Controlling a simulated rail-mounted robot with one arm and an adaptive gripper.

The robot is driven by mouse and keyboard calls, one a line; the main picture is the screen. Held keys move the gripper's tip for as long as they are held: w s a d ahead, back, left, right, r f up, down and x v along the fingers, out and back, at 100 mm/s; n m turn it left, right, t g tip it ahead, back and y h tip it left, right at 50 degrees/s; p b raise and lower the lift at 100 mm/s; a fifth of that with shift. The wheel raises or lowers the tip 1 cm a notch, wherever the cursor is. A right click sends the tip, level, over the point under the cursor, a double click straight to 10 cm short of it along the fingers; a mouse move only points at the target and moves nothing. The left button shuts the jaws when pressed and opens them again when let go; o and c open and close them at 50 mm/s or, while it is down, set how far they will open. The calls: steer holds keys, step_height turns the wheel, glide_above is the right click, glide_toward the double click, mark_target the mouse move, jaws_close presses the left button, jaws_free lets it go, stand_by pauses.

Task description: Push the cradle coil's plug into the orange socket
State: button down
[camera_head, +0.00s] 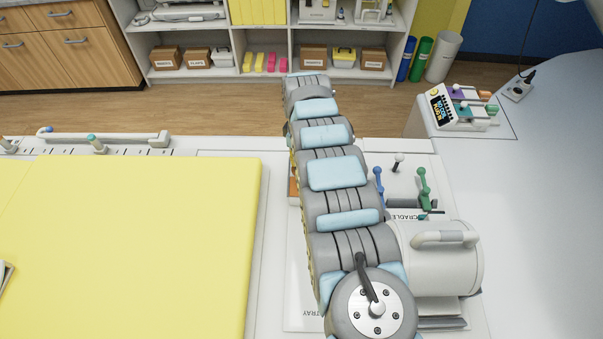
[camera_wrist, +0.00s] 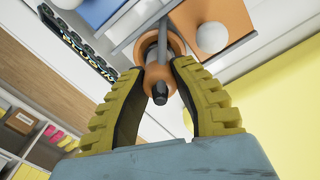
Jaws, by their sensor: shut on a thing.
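In the wrist view my gripper (camera_wrist: 160,95) has its two yellow ribbed fingers closed on an orange plug (camera_wrist: 157,74) with a dark stub facing the camera. The contact there is hidden, so I cannot tell how deep the plug sits. In the head view my arm hides the gripper and the plug. A sliver of orange (camera_head: 293,188) shows at the arm's left edge. The white cradle coil (camera_head: 435,262) with its handle stands right of the arm, beside a CRADLE label.
Blue (camera_head: 378,185) and green (camera_head: 424,188) levers stand behind the coil. A control box (camera_head: 462,107) with a lit display is at the back right. A yellow pad (camera_head: 130,245) covers the table at left. In the wrist view a white ball (camera_wrist: 212,38) is close to the fingers.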

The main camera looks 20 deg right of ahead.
steer(key=shift+f, duration=0.15)
steer(key=c, duration=0.9)
jaws_free()
steer(key=shift+r, duration=6.05)
